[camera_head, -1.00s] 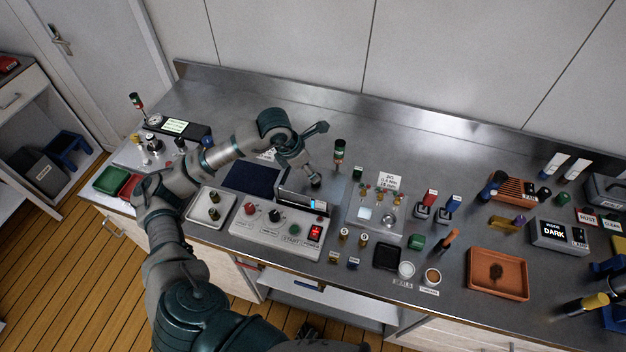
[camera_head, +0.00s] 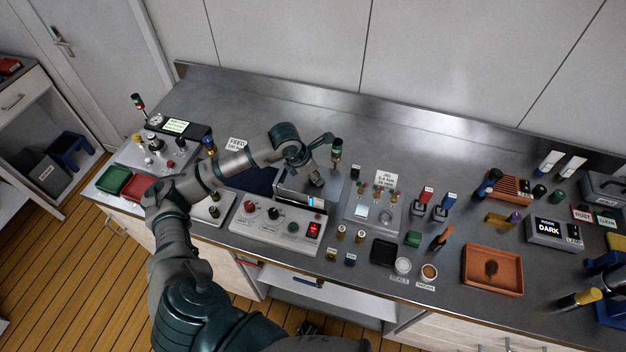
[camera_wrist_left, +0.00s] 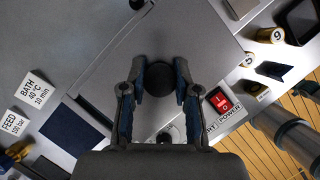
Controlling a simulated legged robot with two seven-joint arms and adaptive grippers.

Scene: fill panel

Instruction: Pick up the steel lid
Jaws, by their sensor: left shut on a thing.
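The steel lid (camera_wrist_left: 222,62) is a flat grey plate with a round black knob (camera_wrist_left: 188,82), seen large in the left wrist view. My left gripper (camera_wrist_left: 164,84) is shut on the knob, with a dark finger on each side of it. In the head view my left gripper (camera_head: 314,178) is over the bath unit behind the control panel, and the arm partly hides the lid. I cannot tell whether the lid is lifted clear of what is under it. My right gripper is not in view.
A control panel (camera_head: 262,228) with knobs and a red power switch stands in front of the bath. A jig unit (camera_head: 362,214) is just to the right. The rear bench is clear.

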